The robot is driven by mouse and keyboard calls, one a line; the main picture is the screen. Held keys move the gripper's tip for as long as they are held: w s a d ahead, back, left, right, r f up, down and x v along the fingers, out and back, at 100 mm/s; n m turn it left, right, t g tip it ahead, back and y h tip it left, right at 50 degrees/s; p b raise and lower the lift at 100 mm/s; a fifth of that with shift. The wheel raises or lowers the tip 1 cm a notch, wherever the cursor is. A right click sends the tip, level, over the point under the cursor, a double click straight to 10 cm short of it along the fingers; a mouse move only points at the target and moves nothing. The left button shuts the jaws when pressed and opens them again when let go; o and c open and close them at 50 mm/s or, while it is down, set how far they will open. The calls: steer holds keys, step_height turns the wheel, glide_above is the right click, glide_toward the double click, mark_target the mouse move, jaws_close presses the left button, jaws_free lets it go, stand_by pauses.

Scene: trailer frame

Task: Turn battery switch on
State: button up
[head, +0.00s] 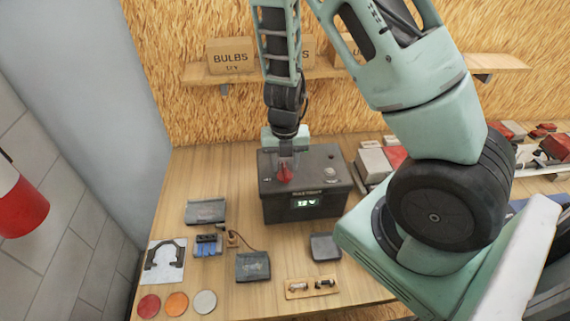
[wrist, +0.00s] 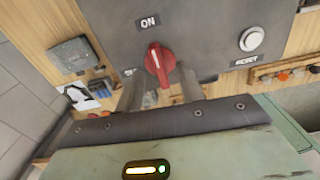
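The battery switch is a red knob (wrist: 158,62) on top of a dark battery box (head: 330,180); it also shows in the head view (head: 285,175). In the wrist view the knob's grip runs roughly up and down, with its upper end toward the "ON" label (wrist: 149,22). A second label (wrist: 130,72) at its lower left is partly hidden by a finger. My gripper (wrist: 160,92) is open, its two fingers apart on either side of the knob's lower end. I see no clear contact with the knob. The box's front display (head: 306,202) is lit.
A white reset button (wrist: 251,39) sits on the box to the right of the knob. Grey parts, a blue connector block (head: 208,245) and coloured discs (head: 177,303) lie on the wooden bench. A shelf (head: 355,70) with boxes is behind.

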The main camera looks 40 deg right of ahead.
steer(key=shift+r+p, duration=1.25)
steer(key=shift+r, duration=0.9)
steer(key=s+a+f+n+y+b, duration=0.1)
steer(key=s+a+n+y+b, duration=0.3)
steer(key=a+n+b, duration=1.1)
steer(key=s+a+m+h+b, duration=0.1)
steer(key=s+m, duration=0.3)
steer(key=m, duration=0.8)
steer(key=s+a+f+m+h+b, duration=0.1)
steer(key=s+a+m+b, duration=0.2)
steer(key=m, duration=0.9)
steer(key=s+a+f+m+h+b, duration=0.1)
steer(key=s+m, duration=0.5)
steer(key=m, duration=0.6)
steer(key=a+b, duration=0.1)
steer(key=a, duration=0.1)
steer(key=shift+s+a, duration=0.3)
steer(key=shift+s, duration=0.05)
